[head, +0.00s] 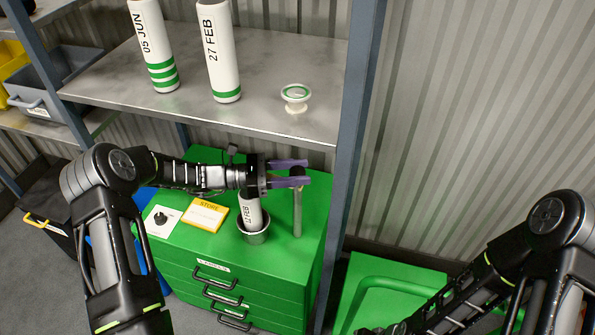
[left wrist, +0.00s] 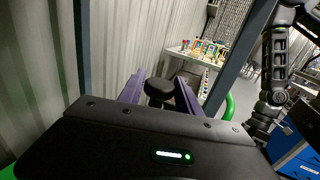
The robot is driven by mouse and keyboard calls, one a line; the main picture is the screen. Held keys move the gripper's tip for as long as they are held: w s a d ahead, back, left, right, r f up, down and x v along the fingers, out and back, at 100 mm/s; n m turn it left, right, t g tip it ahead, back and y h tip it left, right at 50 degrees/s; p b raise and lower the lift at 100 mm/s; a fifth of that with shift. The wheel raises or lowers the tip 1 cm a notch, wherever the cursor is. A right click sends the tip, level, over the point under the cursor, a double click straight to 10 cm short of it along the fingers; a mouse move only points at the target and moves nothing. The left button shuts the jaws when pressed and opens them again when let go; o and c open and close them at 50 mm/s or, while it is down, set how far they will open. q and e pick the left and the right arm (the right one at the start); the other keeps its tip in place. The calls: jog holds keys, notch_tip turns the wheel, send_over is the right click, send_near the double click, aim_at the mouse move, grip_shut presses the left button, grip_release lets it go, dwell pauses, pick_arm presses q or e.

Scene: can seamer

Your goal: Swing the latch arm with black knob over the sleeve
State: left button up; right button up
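The white sleeve (head: 250,211), marked FEB, stands in a round metal cup (head: 254,236) on top of the green cabinet. Just right of it a grey latch arm (head: 297,215) stands upright, with a black knob (head: 297,171) at its top. My left gripper (head: 290,173) reaches in from the left above the sleeve. Its purple fingers are apart, one on each side of the knob. In the left wrist view the knob (left wrist: 160,88) sits between the open fingers, with gaps visible beside it. My right gripper is out of view; only its arm shows.
The green cabinet (head: 215,259) also carries a yellow-edged STORE card (head: 204,215) and a white panel with a black dial (head: 161,220). A metal shelf (head: 268,80) above holds two tall white cylinders and a small white piece. A blue-grey upright (head: 357,120) stands right of the knob.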

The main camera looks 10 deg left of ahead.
pick_arm(q)
grip_shut()
dwell(0.4)
